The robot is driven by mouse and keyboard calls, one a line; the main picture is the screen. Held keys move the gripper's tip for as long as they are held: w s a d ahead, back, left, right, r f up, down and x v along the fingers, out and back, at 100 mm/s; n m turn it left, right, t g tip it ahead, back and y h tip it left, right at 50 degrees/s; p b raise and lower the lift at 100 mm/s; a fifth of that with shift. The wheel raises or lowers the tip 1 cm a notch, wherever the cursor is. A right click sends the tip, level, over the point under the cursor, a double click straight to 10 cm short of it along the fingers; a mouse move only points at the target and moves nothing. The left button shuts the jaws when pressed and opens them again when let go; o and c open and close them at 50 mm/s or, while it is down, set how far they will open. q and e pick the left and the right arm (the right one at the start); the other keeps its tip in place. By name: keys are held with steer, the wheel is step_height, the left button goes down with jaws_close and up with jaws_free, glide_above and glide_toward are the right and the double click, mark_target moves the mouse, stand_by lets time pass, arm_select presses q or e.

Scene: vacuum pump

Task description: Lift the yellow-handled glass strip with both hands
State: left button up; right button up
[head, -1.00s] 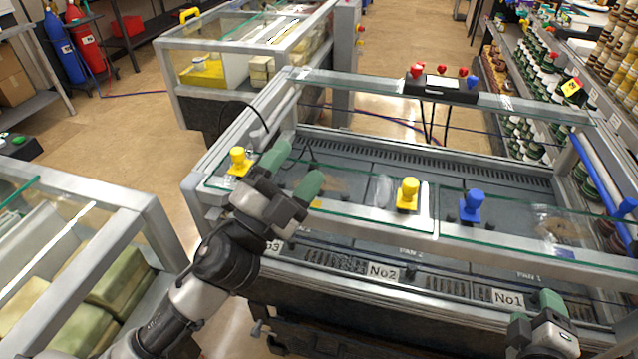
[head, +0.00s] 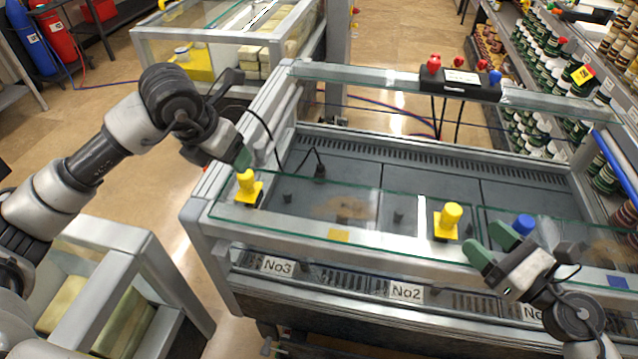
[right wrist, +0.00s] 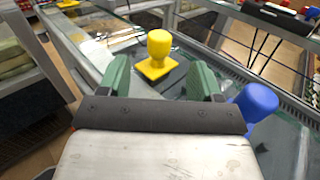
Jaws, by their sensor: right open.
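The glass strip (head: 375,222) lies across the front of the vacuum pump's open-topped case. A yellow handle stands at its left end (head: 248,188) and another at its right end (head: 447,222). My left gripper (head: 243,156) points down just above the left yellow handle; its finger gap is hidden from this side. My right gripper (head: 488,248) is open and empty, to the right of the right yellow handle and pointing at it. In the right wrist view that yellow handle (right wrist: 158,52) appears ahead between the spread green fingers, apart from them.
A blue handle (head: 523,225) on the neighbouring glass stands close behind my right gripper; it shows right of the fingers in the right wrist view (right wrist: 256,102). A bar with red and blue knobs (head: 460,84) crosses the back. A black cable (head: 272,130) hangs near my left gripper.

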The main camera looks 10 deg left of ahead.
mark_target(248, 178)
steer(key=shift+w+a+f, duration=0.1)
steer(key=shift+w+a, duration=0.4)
steer(key=shift+w, duration=0.05)
steer(key=shift+s+d, duration=0.15)
steer(key=v, duration=0.3)
steer(key=shift+r, duration=0.25)
steer(key=x, duration=0.4)
steer(key=shift+a, duration=0.25)
arm_select(q)
steer(key=x, duration=1)
steer(key=shift+s, duration=0.1)
arm_select(e)
steer(key=x, duration=0.7)
steer(key=shift+w+a, duration=0.2)
steer(key=shift+w, duration=0.15)
arm_select(q)
steer(key=shift+s+d+r, duration=0.1)
arm_select(e)
steer(key=shift+s+d, duration=0.1)
arm_select(q)
steer(key=shift+c, duration=0.5)
arm_select(e)
steer(key=shift+c, duration=0.5)
